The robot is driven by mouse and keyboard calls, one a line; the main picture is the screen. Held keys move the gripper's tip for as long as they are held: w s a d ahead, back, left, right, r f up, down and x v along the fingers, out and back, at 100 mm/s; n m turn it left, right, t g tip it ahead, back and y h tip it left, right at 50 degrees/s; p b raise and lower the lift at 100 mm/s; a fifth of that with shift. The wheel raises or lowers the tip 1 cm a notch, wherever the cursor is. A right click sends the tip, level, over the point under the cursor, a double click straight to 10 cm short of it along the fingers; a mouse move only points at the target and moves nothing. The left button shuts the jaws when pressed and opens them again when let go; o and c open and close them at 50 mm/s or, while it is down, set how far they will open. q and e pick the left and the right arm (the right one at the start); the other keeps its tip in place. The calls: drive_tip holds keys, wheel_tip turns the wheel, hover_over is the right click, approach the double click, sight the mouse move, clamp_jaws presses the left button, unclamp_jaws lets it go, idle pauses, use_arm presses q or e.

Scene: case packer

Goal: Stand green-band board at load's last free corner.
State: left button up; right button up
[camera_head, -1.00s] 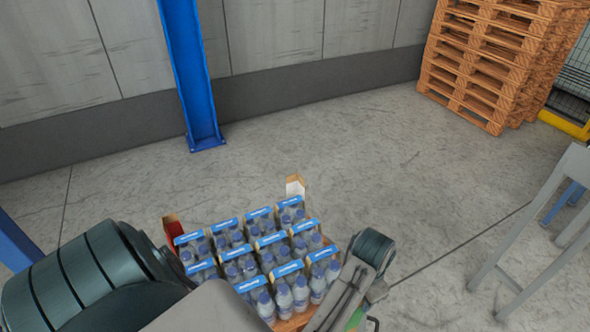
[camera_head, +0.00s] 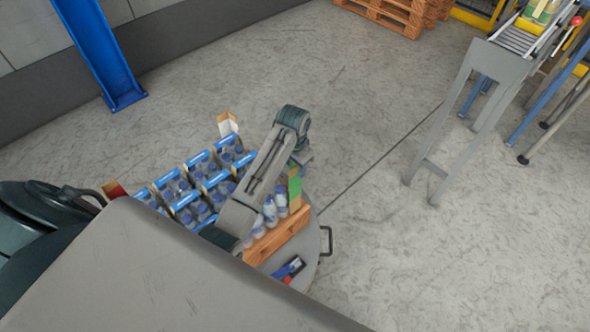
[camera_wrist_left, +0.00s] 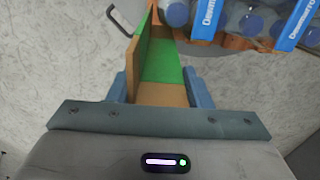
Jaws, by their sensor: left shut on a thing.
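The green-band board (camera_head: 295,188) is a brown, L-shaped corner board. My left gripper (camera_head: 299,168) is shut on it at the load's right corner. In the left wrist view, the board (camera_wrist_left: 160,65) is between the blue fingers of the gripper (camera_wrist_left: 163,90), beside the bottle packs. The load (camera_head: 188,212) is rows of blue-labelled bottle packs on a wooden pallet (camera_head: 278,236). A white-band board (camera_head: 227,124) stands at its far corner and a red-band board (camera_head: 114,190) at its left corner. My arm hides part of the load. I cannot tell whether the board touches it.
The pallet is on a round grey platform (camera_head: 308,262) with a handle (camera_head: 327,241) and a small blue-and-red object (camera_head: 289,268). A grey conveyor stand (camera_head: 455,110) is at right, a blue post (camera_head: 98,50) at left. Floor between is clear.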

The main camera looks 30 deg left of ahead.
sight(295, 182)
use_arm(q)
wheel_tip(295, 182, down, 3)
drive_tip(key=shift+s+r+p, duration=0.1)
drive_tip(key=shift+r+p, duration=0.05)
drive_tip(key=shift+p, duration=0.4)
drive_tip(key=shift+f, duration=0.3)
drive_tip(key=shift+d, duration=0.1)
drive_tip(key=shift+f, duration=0.2)
drive_tip(key=o, duration=1.1)
drive_tip(key=shift+r, duration=0.15)
